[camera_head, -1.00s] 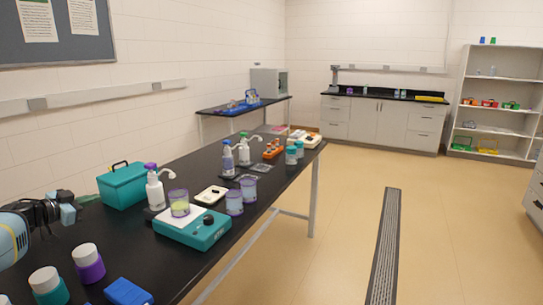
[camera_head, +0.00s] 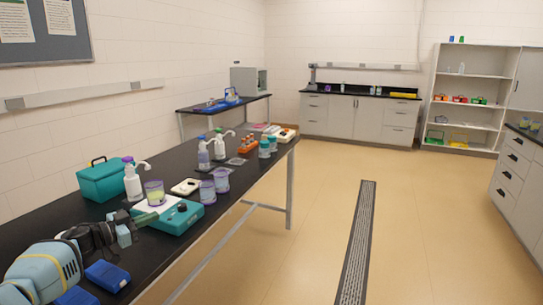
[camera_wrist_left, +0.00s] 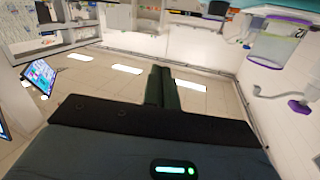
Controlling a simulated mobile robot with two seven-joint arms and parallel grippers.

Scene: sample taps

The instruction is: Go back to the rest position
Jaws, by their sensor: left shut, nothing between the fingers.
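My left gripper (camera_head: 143,219) is low over the near part of the black bench (camera_head: 30,222), close to the left front corner of a teal device with a white top (camera_head: 178,221). Its fingers are together and hold nothing. In the left wrist view the closed dark fingers (camera_wrist_left: 162,88) point into the room with nothing between them. I cannot tell whether the fingertips touch the device. My right gripper is in neither view.
Two purple-rimmed beakers (camera_head: 214,184), a white pump bottle (camera_head: 132,181) and a teal box (camera_head: 103,179) stand around the device. A blue block (camera_head: 107,276) lies beside my left arm. The floor right of the bench (camera_head: 280,265) is clear.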

